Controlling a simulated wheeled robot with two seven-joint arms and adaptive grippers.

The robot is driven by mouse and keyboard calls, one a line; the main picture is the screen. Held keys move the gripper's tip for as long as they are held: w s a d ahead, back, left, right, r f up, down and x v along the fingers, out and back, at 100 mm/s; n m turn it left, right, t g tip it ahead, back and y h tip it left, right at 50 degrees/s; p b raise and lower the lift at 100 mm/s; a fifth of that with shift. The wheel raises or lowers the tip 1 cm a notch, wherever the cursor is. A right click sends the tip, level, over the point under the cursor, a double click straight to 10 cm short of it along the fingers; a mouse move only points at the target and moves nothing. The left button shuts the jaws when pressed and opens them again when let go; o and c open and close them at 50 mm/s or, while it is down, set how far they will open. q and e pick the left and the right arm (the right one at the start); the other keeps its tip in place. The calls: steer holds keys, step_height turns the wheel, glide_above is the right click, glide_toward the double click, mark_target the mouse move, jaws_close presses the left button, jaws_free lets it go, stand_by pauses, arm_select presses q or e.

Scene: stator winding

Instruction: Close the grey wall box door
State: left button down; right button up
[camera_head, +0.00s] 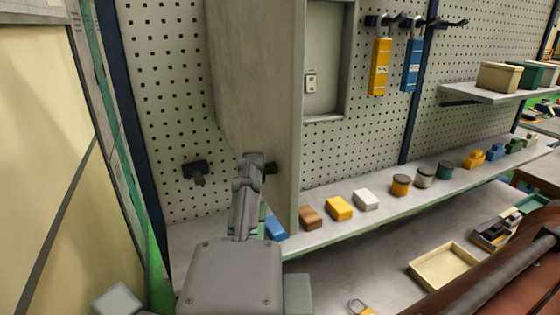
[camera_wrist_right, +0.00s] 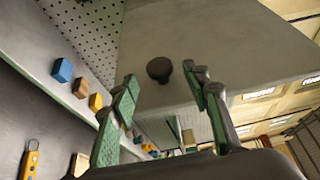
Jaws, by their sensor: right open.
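The grey wall box (camera_head: 354,50) hangs on the pegboard with its interior exposed. Its grey door (camera_head: 250,70) stands open, swung out toward me, with its outer face to the left. A dark round knob (camera_head: 270,168) sits low on that face. My right gripper (camera_head: 250,160) is in front of the door's lower part, beside the knob, and partly covers it. In the right wrist view the knob (camera_wrist_right: 159,69) shows between the spread green-padded fingers of the empty gripper (camera_wrist_right: 160,76), against the door (camera_wrist_right: 225,45). Contact cannot be told. My left gripper is not seen.
A shelf (camera_head: 390,207) below the box carries several small coloured blocks and cans. Orange (camera_head: 379,68) and blue (camera_head: 412,66) padlock-like tags hang right of the box. A black peg hook (camera_head: 195,171) is left of the door. A cream tray (camera_head: 444,270) lies lower right.

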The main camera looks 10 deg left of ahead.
steer(key=shift+w+a+p, duration=0.2)
steer(key=shift+w, duration=0.7)
steer(key=shift+w+a+p, duration=0.15)
steer(key=shift+w+p, duration=0.05)
steer(key=shift+w, duration=0.75)
steer(key=shift+w+a+p, duration=0.2)
steer(key=shift+w, duration=0.7)
steer(key=shift+c, duration=0.2)
jaws_close()
